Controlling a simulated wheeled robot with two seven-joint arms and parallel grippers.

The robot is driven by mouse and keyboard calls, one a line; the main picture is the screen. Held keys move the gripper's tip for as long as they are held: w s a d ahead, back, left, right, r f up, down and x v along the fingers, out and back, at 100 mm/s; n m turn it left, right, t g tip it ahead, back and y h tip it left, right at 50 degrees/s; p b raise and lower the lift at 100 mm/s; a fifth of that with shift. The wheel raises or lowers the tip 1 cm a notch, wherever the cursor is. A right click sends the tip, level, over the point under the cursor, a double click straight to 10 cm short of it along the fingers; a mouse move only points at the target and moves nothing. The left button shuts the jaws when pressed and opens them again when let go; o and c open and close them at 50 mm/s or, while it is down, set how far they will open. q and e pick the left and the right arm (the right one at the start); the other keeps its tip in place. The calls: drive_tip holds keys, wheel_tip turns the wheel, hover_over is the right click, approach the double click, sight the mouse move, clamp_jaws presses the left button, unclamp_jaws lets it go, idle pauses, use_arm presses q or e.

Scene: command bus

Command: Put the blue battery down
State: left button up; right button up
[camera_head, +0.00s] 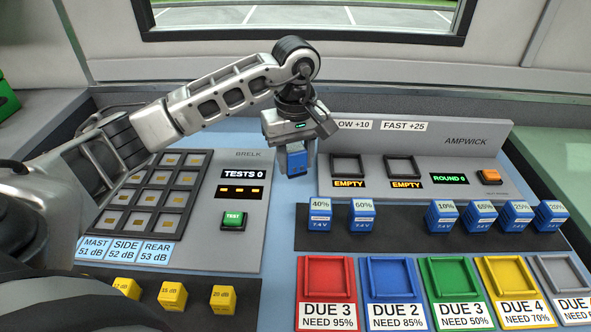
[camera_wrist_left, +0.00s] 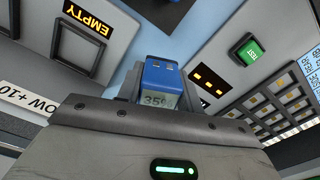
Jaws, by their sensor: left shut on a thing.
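My left gripper (camera_head: 296,150) is shut on a blue battery (camera_head: 297,163), held above the blue table surface between the BRELK panel and the AMPWICK charger. In the left wrist view the held blue battery (camera_wrist_left: 161,84) shows a label that reads about 35%, partly hidden by the gripper body. Other blue batteries stand on the dark strip: 40% (camera_head: 320,216), 60% (camera_head: 362,217), 10% (camera_head: 440,218), and several more at the right. The charger's slow bay (camera_head: 347,167) and fast bay (camera_head: 401,167) look empty, each with an EMPTY display. My right gripper is not in view.
Coloured trays line the front: red (camera_head: 327,278), blue (camera_head: 393,278), green (camera_head: 457,276), yellow (camera_head: 512,276) and grey (camera_head: 565,274), with due labels. The BRELK panel (camera_head: 236,176) has a green TEST button (camera_head: 233,219). Yellow blocks (camera_head: 172,295) stand at front left. The dark strip is clear between 60% and 10%.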

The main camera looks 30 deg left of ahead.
sight(295, 186)
use_arm(q)
drive_tip(key=w+f, duration=0.1)
drive_tip(key=a+f, duration=0.1)
drive_tip(key=shift+w+f, duration=0.3)
drive_tip(key=shift+w, duration=0.05)
drive_tip(key=shift+f, duration=1.3)
drive_tip(key=shift+f, duration=0.15)
drive_tip(key=o, duration=0.7)
drive_tip(key=shift+f, duration=0.1)
drive_tip(key=shift+c, duration=0.2)
drive_tip(key=o, duration=0.4)
